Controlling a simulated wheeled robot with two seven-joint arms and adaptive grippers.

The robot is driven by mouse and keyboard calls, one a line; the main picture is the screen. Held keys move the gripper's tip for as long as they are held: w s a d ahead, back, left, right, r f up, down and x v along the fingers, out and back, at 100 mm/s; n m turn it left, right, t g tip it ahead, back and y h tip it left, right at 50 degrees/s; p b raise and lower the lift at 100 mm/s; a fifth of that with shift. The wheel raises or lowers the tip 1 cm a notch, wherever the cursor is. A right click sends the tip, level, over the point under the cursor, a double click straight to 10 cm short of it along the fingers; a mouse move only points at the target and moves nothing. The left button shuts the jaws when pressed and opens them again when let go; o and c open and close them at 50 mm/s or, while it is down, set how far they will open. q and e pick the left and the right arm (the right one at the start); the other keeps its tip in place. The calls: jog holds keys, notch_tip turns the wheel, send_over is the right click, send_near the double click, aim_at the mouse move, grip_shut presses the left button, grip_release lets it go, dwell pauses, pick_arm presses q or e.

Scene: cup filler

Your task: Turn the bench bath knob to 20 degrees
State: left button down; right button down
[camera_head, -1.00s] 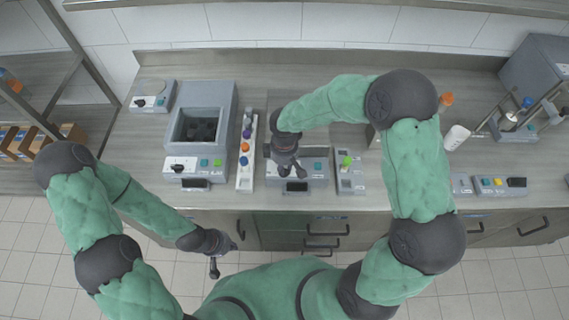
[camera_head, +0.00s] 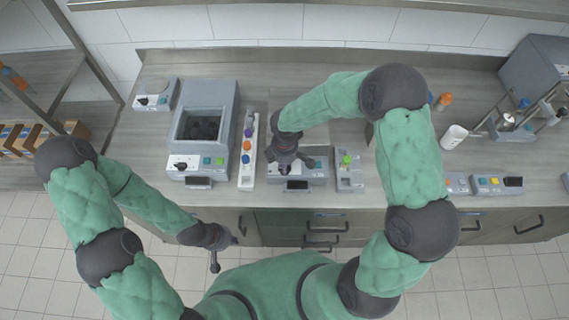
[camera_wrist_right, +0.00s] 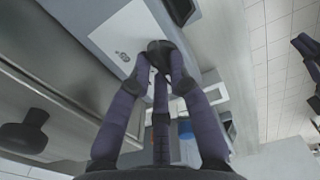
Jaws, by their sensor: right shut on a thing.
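The bench bath (camera_head: 318,165) is the grey unit at the middle of the bench, mostly covered by my right arm. Its pale front panel (camera_wrist_right: 118,38) and metal basin (camera_wrist_right: 45,88) show in the right wrist view. The dark bath knob (camera_wrist_right: 158,46) sits on that panel, between my right fingertips. My right gripper (camera_head: 285,167) is shut on the knob, and its fingers (camera_wrist_right: 165,68) also show in the wrist view. The knob's angle and the display reading are not legible. My left gripper (camera_head: 214,262) hangs in front of the bench, away from everything; its finger gap is unclear.
A block unit with a dark well (camera_head: 203,125) stands left of the bath. A white rack of coloured caps (camera_head: 247,165) lies between them. A narrow panel with a green button (camera_head: 347,161) is close on the right. A white cup (camera_head: 454,136) stands farther right.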

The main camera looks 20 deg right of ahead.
jog(key=c, duration=1.1)
grip_release()
jog(key=shift+c, duration=0.2)
notch_tip(320, 180, up, 12)
